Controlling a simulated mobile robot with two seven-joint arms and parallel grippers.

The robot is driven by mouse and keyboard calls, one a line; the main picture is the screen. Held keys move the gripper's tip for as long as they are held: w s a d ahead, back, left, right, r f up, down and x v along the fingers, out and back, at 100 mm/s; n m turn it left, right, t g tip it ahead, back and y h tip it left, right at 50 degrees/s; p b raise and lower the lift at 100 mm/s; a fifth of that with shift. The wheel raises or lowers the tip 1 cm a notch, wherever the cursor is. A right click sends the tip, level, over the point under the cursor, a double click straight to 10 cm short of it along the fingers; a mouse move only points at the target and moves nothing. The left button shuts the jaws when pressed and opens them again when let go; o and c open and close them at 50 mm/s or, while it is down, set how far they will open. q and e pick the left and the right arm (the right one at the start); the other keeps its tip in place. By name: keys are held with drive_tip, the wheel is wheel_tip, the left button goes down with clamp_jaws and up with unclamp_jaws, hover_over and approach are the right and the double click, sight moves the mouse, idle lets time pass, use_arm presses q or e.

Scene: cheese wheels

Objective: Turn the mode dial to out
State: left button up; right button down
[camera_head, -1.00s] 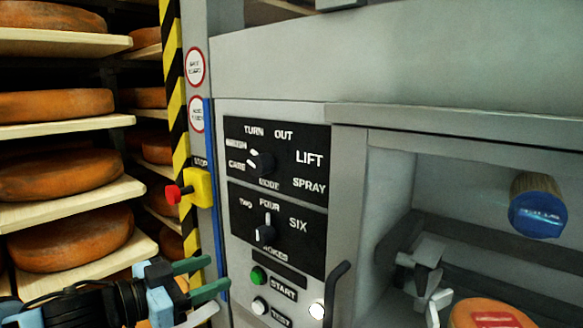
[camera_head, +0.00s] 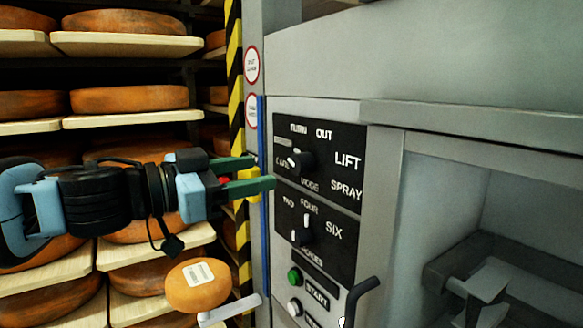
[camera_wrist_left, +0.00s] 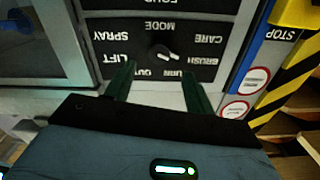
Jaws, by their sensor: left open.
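The mode dial (camera_head: 302,160) is a black knob with white marks on the upper black panel; its mark points left, toward the BRUSH and CARE labels. The OUT label (camera_head: 324,133) is at the panel's upper right. My left gripper (camera_head: 264,172) is open and empty, its green fingers reaching toward the panel just left of the dial. In the left wrist view the labels are upside down, and the dial (camera_wrist_left: 160,50) lies beyond and between the open fingertips (camera_wrist_left: 158,72). No contact with the dial is visible. My right gripper is not in view.
The lower dial (camera_head: 306,229) sits below, with a green button (camera_head: 294,277) under it. A black handle (camera_head: 360,296) stands out at the panel's lower right. Shelves of cheese wheels (camera_head: 130,98) are behind my left arm. A labelled cheese (camera_head: 197,286) is low at the left.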

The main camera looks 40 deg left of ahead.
sight(294, 166)
use_arm(q)
drive_tip(key=x, duration=0.1)
drive_tip(key=b+x, duration=0.1)
drive_tip(key=x, duration=0.1)
drive_tip(key=shift+w+f, duration=0.2)
drive_tip(key=shift+f, duration=0.05)
drive_tip(key=shift+b+x, duration=0.95)
drive_tip(key=shift+x, duration=0.45)
drive_tip(key=shift+w+d+r+b, duration=0.2)
drive_tip(key=shift+w+d+b, duration=0.15)
drive_tip(key=shift+w, duration=0.25)
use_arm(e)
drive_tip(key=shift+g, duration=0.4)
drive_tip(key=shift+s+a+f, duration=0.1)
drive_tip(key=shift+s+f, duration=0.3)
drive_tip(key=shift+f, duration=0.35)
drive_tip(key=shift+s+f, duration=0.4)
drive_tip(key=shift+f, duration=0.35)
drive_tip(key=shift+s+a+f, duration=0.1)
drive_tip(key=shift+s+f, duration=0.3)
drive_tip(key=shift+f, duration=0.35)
use_arm(q)
drive_tip(key=shift+c, duration=0.4)
drive_tip(key=c, duration=0.9)
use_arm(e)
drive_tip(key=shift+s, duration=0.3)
